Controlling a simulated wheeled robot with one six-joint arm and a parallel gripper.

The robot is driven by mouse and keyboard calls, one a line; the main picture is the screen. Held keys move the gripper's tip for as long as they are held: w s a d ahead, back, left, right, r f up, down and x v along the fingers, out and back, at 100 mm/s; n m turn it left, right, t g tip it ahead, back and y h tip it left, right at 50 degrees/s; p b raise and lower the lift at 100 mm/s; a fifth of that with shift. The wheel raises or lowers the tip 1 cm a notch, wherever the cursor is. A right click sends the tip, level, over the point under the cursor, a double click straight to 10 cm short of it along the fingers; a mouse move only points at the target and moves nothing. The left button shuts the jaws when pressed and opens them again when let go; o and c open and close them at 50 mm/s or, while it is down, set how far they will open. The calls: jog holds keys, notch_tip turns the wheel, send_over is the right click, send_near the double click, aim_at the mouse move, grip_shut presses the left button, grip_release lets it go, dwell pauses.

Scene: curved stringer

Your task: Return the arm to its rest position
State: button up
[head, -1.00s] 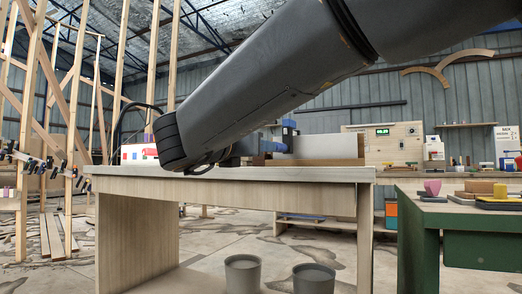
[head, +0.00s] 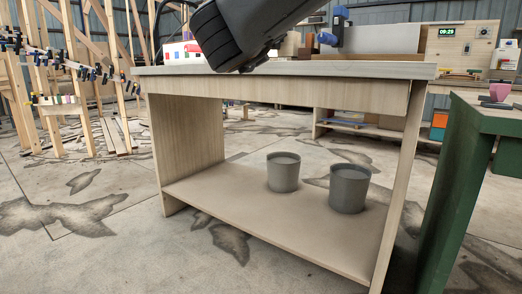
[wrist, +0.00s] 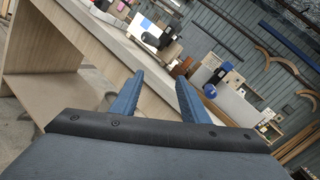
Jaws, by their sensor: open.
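My gripper (wrist: 158,98) shows in the wrist view as two blue fingers, spread apart with nothing between them. Beyond the fingers, the wrist view shows the edge of the wooden table (wrist: 118,40) and its side. In the head view my dark grey arm crosses the top of the picture, in front of the wooden table (head: 280,86). My gripper itself cannot be made out in the head view.
Two grey pots, a left one (head: 283,172) and a right one (head: 349,188), stand on the table's lower shelf (head: 240,215). A green workbench (head: 460,170) stands close at the right. Timber framing (head: 75,75) stands at the left. Open floor (head: 110,250) lies front left.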

jog(key=s+a+f+n+g+y+p, duration=0.1)
jog(key=s+a+f+n+g+y, duration=0.15)
jog(key=a+f+n+y, duration=0.45)
jog(key=s+a+f+n+g+y, duration=0.1)
jog(key=s+a+f+n+y, duration=0.15)
jog(key=a+n, duration=0.45)
jog(key=s+a+f+n+g+y+p, duration=0.1)
jog(key=s+f+n+g, duration=0.6)
jog(key=s+f+n, duration=0.55)
jog(key=s+d+f+n+g+h+p, duration=0.1)
jog(key=s+d+f+n+g+h, duration=0.15)
jog(key=s+d+f+n, duration=0.35)
jog(key=s+d+f+n+g+h, duration=0.1)
jog(key=s+d+f+n+g, duration=0.2)
jog(key=s, duration=0.4)
jog(key=s+d+f+n+g+h+p, duration=0.1)
jog(key=s+d+f+n+g+h, duration=0.1)
jog(key=s+d+f+n, duration=0.4)
jog(key=d+r+m+p, duration=0.3)
jog(key=d+r+p, duration=0.3)
jog(key=r+p, duration=0.4)
jog(key=d+r+m+h+p, duration=0.1)
jog(key=d+r+m+p, duration=0.2)
jog(key=d+r+p, duration=0.3)
jog(key=d+r+m+p, duration=0.3)
jog(key=d+r+p, duration=0.3)
jog(key=r+p, duration=0.8)
jog(key=shift+s+d+p, duration=0.2)
jog(key=shift+s+p, duration=0.25)
jog(key=shift+p, duration=3.5)
